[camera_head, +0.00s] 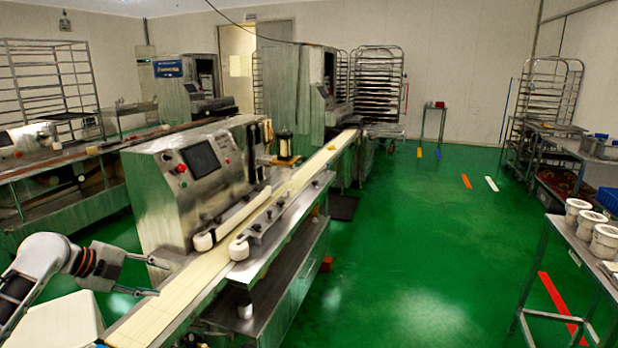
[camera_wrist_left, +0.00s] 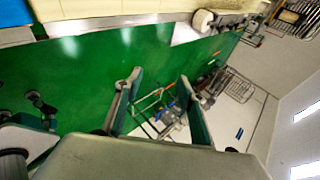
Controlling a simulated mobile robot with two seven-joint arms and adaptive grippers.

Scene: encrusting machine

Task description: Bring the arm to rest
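My left arm comes in from the left in the head view. Its gripper (camera_head: 160,278) is open, with its two fingers apart and nothing between them. It is at the left edge of the near end of the cream conveyor belt (camera_head: 180,293); whether it touches the belt I cannot tell. In the left wrist view the fingers (camera_wrist_left: 160,78) are also spread and empty, with green floor and distant equipment behind them. My right gripper does not show in the head view.
The encrusting machine (camera_head: 203,170) with its control panel stands beside the belt, beyond my left gripper. A metal table with white tubs (camera_head: 590,222) is at the right. Green floor (camera_head: 420,240) lies open between them. Another production line (camera_head: 75,165) runs along the left.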

